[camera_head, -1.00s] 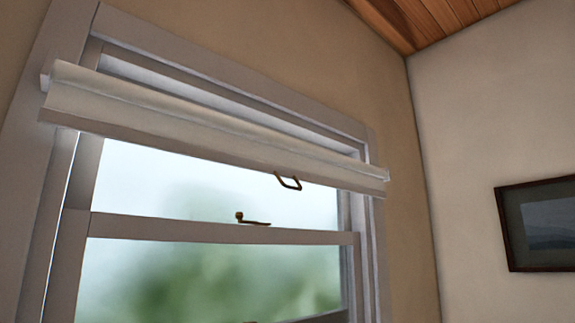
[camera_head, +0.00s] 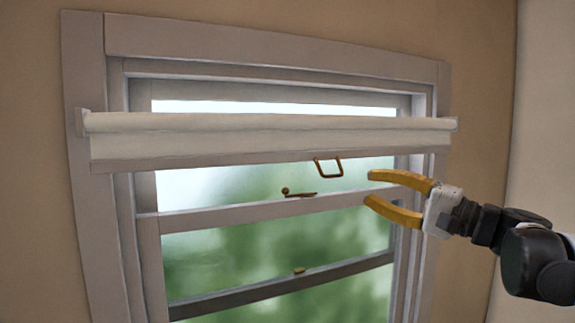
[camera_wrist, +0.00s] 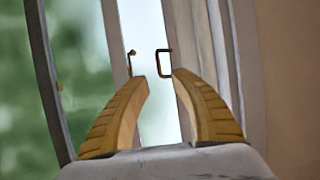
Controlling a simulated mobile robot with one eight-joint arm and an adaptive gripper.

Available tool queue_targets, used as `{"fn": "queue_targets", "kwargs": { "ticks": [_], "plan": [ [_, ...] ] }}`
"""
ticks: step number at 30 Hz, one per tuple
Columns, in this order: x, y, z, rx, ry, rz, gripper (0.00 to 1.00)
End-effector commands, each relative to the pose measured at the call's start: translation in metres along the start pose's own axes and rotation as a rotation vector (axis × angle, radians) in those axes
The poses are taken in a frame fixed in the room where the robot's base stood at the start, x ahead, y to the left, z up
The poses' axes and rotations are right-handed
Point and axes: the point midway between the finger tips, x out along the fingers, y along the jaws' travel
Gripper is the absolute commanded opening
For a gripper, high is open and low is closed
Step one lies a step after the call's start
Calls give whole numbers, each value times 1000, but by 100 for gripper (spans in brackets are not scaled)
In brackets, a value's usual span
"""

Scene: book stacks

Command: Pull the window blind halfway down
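The white window blind (camera_head: 230,140) is rolled up across the upper part of the window, with only a short strip hanging below its roll. A small brown pull handle (camera_head: 328,168) hangs from its lower edge, right of the middle. My gripper (camera_head: 370,188), with yellow fingers, is open and empty to the right of the handle and slightly lower, apart from it. In the wrist view my gripper (camera_wrist: 160,82) has its fingers spread. The handle (camera_wrist: 164,62) shows just beyond the fingertips, between them. The blind's strip (camera_wrist: 190,55) is beside it on the right.
A brown window latch (camera_head: 298,193) sits on the sash rail below the handle. The window frame (camera_head: 90,220) surrounds the glass. A plain wall (camera_head: 475,130) lies to the right. The space before the lower glass is clear.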

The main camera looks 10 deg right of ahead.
Motion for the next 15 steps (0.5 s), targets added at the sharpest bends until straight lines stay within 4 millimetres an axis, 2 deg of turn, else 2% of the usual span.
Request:
{"fn": "queue_targets", "kwargs": {
  "ticks": [9,15],
  "plan": [
    [61,0,2,1,-5,2,30],
    [91,1,2,0,-3,3,30]
  ]
}}
